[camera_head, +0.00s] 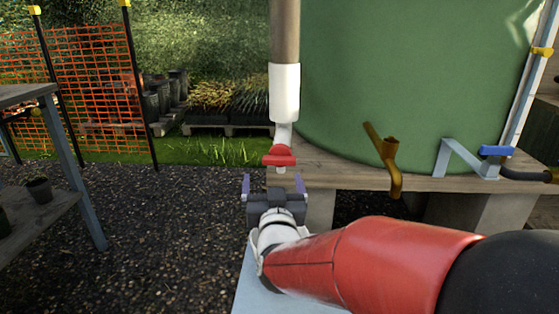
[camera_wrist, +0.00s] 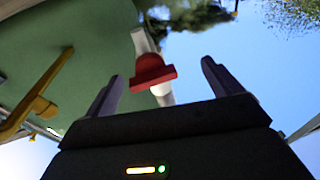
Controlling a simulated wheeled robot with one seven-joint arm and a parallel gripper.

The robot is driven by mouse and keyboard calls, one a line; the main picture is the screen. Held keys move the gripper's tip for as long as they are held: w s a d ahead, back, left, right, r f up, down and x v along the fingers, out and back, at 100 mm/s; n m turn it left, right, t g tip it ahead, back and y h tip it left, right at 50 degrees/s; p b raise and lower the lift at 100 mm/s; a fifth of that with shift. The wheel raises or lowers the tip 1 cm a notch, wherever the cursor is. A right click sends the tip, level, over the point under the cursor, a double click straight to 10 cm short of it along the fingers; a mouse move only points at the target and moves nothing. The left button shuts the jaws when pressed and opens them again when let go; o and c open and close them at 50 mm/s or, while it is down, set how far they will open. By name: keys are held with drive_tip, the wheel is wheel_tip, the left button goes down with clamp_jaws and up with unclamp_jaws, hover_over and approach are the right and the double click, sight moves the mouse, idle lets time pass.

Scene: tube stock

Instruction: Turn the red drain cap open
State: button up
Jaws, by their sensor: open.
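The red drain cap (camera_head: 279,156) sits at the lower end of a white pipe fitting (camera_head: 284,95) beside the green tank (camera_head: 400,70). In the wrist view the red cap (camera_wrist: 152,71) shows between and beyond my fingertips, with white pipe on both sides of it. My gripper (camera_head: 273,184) is open and empty, just below the cap in the head view. In the wrist view its two fingers (camera_wrist: 160,77) stand wide apart with the cap between their lines. I see no finger touching the cap.
A brass tap (camera_head: 390,150) sticks out from the tank to the right and also shows in the wrist view (camera_wrist: 38,103). A blue-handled valve (camera_head: 496,152) is further right. A wooden ledge (camera_head: 350,175) lies under the tank. A shelf (camera_head: 40,195) stands at left.

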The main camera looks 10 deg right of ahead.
sight(279, 164)
drive_tip(key=h, duration=0.1)
drive_tip(key=m+t+h, duration=0.1)
drive_tip(key=t+h, duration=0.1)
drive_tip(key=h, duration=0.1)
drive_tip(key=shift+s+d+r, duration=0.35)
drive_tip(key=shift+w+r, duration=0.1)
drive_tip(key=p+x, duration=0.1)
drive_tip(key=x, duration=0.6)
drive_tip(key=shift+w+d+r, duration=0.1)
drive_tip(key=shift+w+d, duration=0.05)
drive_tip(key=shift+w, duration=0.1)
drive_tip(key=c, duration=1)
